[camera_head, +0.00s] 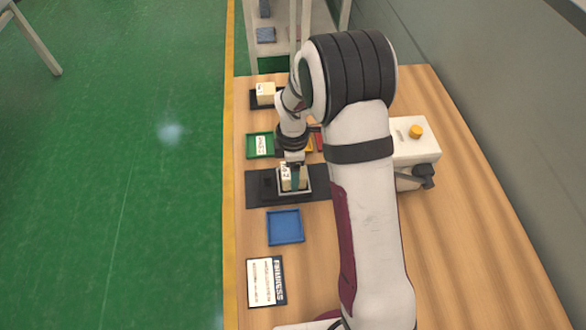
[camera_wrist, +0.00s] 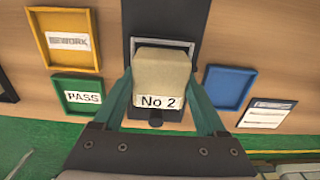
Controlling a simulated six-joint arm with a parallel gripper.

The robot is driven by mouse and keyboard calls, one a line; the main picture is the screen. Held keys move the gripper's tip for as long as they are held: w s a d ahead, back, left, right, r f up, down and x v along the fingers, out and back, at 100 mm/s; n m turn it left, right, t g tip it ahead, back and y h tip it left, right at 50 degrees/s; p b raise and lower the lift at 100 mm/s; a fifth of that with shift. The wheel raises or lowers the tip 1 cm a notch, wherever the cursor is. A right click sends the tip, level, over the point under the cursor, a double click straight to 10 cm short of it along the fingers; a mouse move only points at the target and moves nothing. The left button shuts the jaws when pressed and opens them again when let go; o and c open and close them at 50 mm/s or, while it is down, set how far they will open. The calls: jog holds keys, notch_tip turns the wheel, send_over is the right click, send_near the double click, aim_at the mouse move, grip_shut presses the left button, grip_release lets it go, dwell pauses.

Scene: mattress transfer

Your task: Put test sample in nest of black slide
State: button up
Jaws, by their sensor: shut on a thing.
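The test sample is a beige block marked "No 2" (camera_wrist: 160,75); it also shows in the head view (camera_head: 286,182). My gripper (camera_wrist: 161,82) is shut on it, with one green finger at each side. In the head view my gripper (camera_head: 293,172) points down over the black slide (camera_head: 256,190). The slide also shows in the wrist view (camera_wrist: 166,14). The nest, a grey square frame (camera_wrist: 180,43) on the slide, surrounds the block in the picture. The block hides most of the nest, and I cannot tell whether it is seated or slightly above.
A green PASS tray (camera_wrist: 83,95), an orange REWORK tray (camera_wrist: 67,38) and a blue tray (camera_wrist: 230,87) flank the slide. A second block (camera_head: 265,92) sits on a black base behind. A white box with an orange knob (camera_head: 416,131) stands right. A card (camera_head: 265,282) lies in front.

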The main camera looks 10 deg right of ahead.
jog(key=o, duration=1.3)
jog(key=shift+f, duration=0.1)
jog(key=shift+r, duration=0.35)
jog(key=s+r+m, duration=0.2)
jog(key=s+r, duration=0.1)
jog(key=r, duration=0.5)
jog(key=s+r+m, duration=0.2)
jog(key=r+m, duration=0.1)
jog(key=r, duration=0.5)
jog(key=s+m, duration=0.6)
jog(key=s, duration=0.1)
jog(key=s+r+m+y, duration=0.1)
jog(key=s+m, duration=0.5)
jog(key=s, duration=0.1)
jog(key=s+d+m, duration=0.1)
jog(key=s+m, duration=0.5)
jog(key=s, duration=0.2)
jog(key=shift+s+r+m+y, duration=0.1)
jog(key=shift+r+m+y, duration=0.2)
jog(key=shift+r+y, duration=0.1)
